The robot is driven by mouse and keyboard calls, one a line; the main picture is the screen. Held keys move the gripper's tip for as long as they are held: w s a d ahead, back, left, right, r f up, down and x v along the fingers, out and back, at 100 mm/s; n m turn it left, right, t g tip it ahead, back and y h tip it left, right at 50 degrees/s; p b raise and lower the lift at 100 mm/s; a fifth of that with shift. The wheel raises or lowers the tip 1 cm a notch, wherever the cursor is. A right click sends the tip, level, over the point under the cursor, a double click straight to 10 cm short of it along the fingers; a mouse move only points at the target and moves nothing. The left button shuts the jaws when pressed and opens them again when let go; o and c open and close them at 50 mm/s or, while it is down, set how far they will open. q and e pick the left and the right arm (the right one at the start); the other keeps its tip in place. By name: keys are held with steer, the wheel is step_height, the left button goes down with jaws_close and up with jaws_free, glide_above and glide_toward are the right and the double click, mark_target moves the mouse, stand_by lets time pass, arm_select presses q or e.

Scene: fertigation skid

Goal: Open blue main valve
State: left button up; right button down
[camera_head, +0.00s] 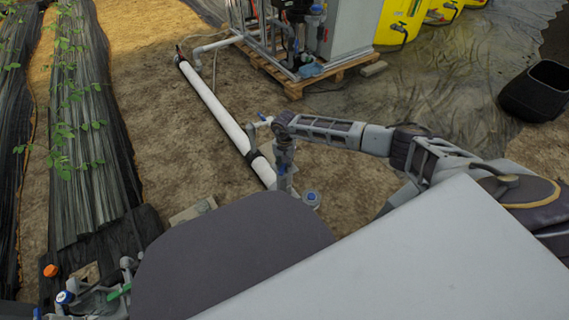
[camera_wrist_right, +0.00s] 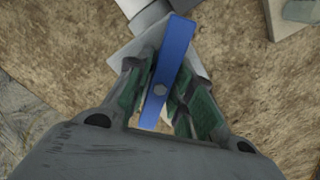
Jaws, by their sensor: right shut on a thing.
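The blue main valve's lever handle (camera_wrist_right: 178,48) shows in the right wrist view as a flat blue bar with a bolt, slightly tilted from upright. My right gripper (camera_wrist_right: 160,80) is shut on it, with a green-padded finger on each side. Pale grey pipe fittings (camera_wrist_right: 145,14) show beyond the handle. In the head view my right gripper (camera_head: 284,183) points down beside the long white pipe (camera_head: 215,107). A little blue shows at its fingers there, but the grip is too small to read.
A grey skid cabinet (camera_head: 352,25) stands on a wooden pallet (camera_head: 290,85) at the back, near yellow tanks (camera_head: 402,20). A black bin (camera_head: 537,90) is at the right. Planted rows (camera_head: 85,130) run along the left. Bare soil lies between.

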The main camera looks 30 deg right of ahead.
steer(key=n, duration=0.5)
steer(key=shift+n, duration=0.4)
steer(key=c, duration=2.2)
jaws_free()
steer(key=shift+n, duration=2.8)
steer(key=o, duration=1)
steer(key=shift+o, duration=0.2)
